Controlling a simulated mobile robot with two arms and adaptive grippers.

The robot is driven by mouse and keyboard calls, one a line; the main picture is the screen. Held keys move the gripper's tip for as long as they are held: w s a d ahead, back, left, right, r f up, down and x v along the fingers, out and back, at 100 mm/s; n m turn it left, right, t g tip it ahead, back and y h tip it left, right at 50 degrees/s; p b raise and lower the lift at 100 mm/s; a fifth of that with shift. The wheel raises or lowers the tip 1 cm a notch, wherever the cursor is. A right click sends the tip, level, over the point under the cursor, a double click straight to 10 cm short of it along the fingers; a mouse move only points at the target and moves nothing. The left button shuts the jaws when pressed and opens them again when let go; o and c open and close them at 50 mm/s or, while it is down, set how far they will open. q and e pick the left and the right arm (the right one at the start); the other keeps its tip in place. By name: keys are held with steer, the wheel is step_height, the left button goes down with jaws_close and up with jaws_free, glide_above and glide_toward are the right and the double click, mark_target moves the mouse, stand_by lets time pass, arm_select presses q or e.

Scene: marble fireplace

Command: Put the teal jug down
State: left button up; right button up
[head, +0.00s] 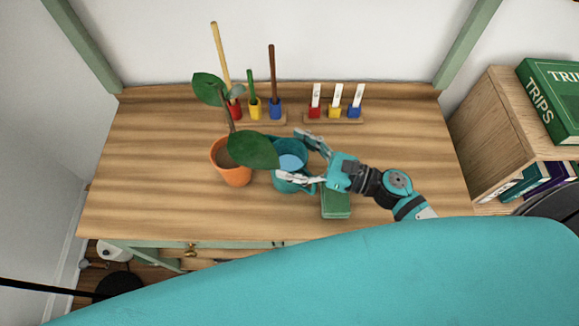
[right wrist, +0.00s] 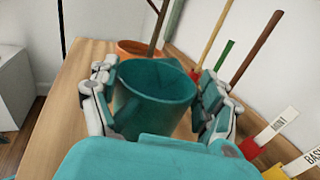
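The teal jug (head: 288,152) is upright above the middle of the wooden tabletop (head: 150,140), just right of an orange plant pot (head: 236,176). Something pale blue shows inside it. The right wrist view looks at the jug (right wrist: 155,85) from the side. My right gripper (head: 293,155) reaches in from the right, with one finger on each side of the jug, and both appear to touch its wall. The jug's underside is hidden, so I cannot tell whether it touches the table. My left gripper is not in view.
The pot's plant has a large leaf (head: 254,150) close to the jug. A green book (head: 336,204) lies beneath my right wrist. Coloured holders with sticks (head: 254,109) and labelled tags (head: 335,112) stand at the back. The tabletop's left and right sides are clear.

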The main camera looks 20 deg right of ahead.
steer(key=c, duration=0.9)
steer(key=shift+c, duration=0.5)
steer(key=shift+r, duration=0.15)
